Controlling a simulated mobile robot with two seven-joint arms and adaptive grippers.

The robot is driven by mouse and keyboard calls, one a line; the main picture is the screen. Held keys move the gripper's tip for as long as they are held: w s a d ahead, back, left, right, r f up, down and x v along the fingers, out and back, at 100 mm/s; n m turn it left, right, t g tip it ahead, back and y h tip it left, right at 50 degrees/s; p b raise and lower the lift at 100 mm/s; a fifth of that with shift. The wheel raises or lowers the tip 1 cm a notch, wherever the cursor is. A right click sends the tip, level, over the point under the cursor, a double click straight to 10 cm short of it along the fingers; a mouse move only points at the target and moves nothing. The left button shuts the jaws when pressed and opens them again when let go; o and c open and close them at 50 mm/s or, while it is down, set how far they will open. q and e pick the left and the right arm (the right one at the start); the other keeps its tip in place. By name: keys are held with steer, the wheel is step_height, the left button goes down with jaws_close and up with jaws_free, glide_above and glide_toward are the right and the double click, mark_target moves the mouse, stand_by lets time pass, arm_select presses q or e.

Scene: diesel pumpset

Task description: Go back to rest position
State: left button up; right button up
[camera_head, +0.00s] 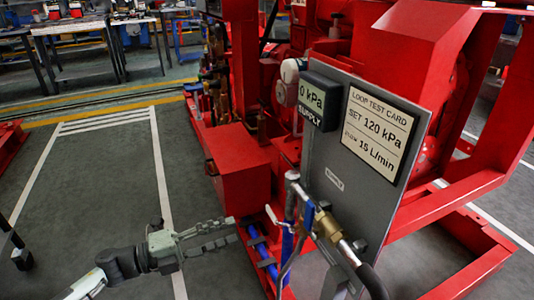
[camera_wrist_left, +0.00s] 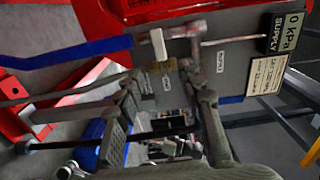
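My left gripper (camera_head: 234,231) reaches in from the lower left in the head view. Its two fingers are apart with nothing between them, left of the pipework on the grey panel (camera_head: 345,165). In the left wrist view the open fingers (camera_wrist_left: 163,88) frame part of the panel and floor. The panel carries a supply display (camera_head: 318,100) reading 0 kPa and a loop test card (camera_head: 378,134) reading 120 kPa and 15 L/min. A brass fitting (camera_head: 327,226) with a dark hose (camera_head: 370,282) is at the panel's lower part. My right gripper is not seen.
The red pumpset frame (camera_head: 455,190) surrounds the panel. A red box (camera_head: 238,165) and a blue pipe (camera_head: 262,255) are close to my left gripper. Grey floor (camera_head: 100,190) with white lines is open at left. Workbenches (camera_head: 90,27) stand at the back.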

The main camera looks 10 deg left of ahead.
arm_select(q)
steer(key=w+a+f+n+t+y, duration=0.2)
steer(key=w+a+n+t+y, duration=0.35)
steer(key=n+y, duration=0.4)
steer(key=s+a+f+n+g+y+p, duration=0.1)
steer(key=s+a+f+n+y+p, duration=0.15)
steer(key=a+f+n+y, duration=0.5)
steer(key=s+d+f+n+g, duration=0.1)
steer(key=s+f+n+g, duration=0.4)
steer(key=s, duration=0.5)
steer(key=s+d+f+n+g, duration=0.2)
steer(key=s+f+n+g, duration=0.3)
steer(key=s, duration=0.4)
steer(key=shift+s+d+f+g, duration=0.25)
steer(key=shift+s+f+g, duration=0.1)
steer(key=shift+f, duration=0.05)
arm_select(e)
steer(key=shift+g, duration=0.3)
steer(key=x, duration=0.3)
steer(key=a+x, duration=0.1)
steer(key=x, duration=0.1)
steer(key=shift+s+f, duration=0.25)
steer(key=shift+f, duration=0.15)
